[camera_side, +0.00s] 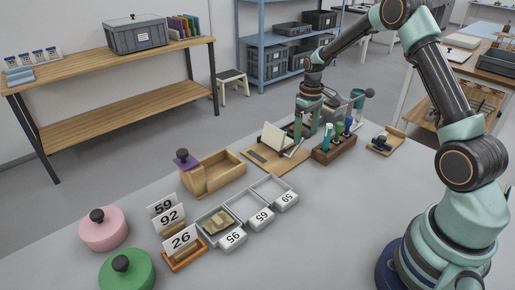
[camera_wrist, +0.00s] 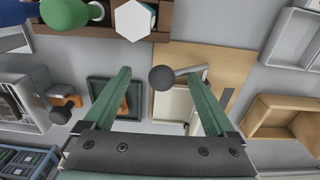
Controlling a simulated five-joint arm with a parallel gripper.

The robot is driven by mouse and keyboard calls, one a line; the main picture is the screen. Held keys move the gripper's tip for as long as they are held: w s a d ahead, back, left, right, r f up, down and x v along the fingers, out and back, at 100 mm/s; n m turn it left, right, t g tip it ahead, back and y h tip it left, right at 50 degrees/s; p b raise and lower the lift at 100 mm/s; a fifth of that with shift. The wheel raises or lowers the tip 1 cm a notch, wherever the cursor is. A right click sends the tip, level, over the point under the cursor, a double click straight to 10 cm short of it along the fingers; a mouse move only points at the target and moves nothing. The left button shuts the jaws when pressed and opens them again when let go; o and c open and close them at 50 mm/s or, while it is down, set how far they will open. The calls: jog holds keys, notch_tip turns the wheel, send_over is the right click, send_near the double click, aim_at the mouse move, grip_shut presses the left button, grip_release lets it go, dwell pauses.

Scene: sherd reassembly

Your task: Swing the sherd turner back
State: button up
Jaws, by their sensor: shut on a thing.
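The sherd turner (camera_side: 272,158) stands on a wooden base at the back middle of the bench, with its pale panel (camera_side: 275,138) tilted up. My gripper (camera_side: 308,124) is down at the turner's far side and shut on part of it. The exact contact is hidden by my fingers and the panel. In the wrist view, my fingers (camera_wrist: 158,92) stand on both sides of a dark ball knob on a grey rod (camera_wrist: 187,72), with a pale frame below it.
A wooden block with pens (camera_side: 334,147) stands close to the right of the turner. An open wooden box (camera_side: 222,165) is to its left. Grey trays (camera_side: 246,207) with number tags, a pink lidded pot (camera_side: 103,232) and a green one (camera_side: 127,272) are nearer.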

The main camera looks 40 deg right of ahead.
jog(key=shift+s+d+r, duration=0.1)
jog(key=shift+s+r, duration=0.05)
jog(key=shift+r, duration=1.9)
jog(key=shift+r, duration=0.1)
jog(key=shift+a+r, duration=0.2)
jog(key=shift+r, duration=0.1)
jog(key=s+a+r+t, duration=0.3)
jog(key=s+a+r, duration=0.3)
jog(key=a+r, duration=0.55)
jog(key=s+a+r+t, duration=0.1)
jog(key=s+a, duration=0.1)
jog(key=s, duration=0.3)
jog(key=s+a+r+t, duration=0.1)
jog(key=s+a+r, duration=0.1)
jog(key=s, duration=0.3)
jog(key=shift+s+a+r, duration=0.25)
jog(key=shift+a, duration=0.6)
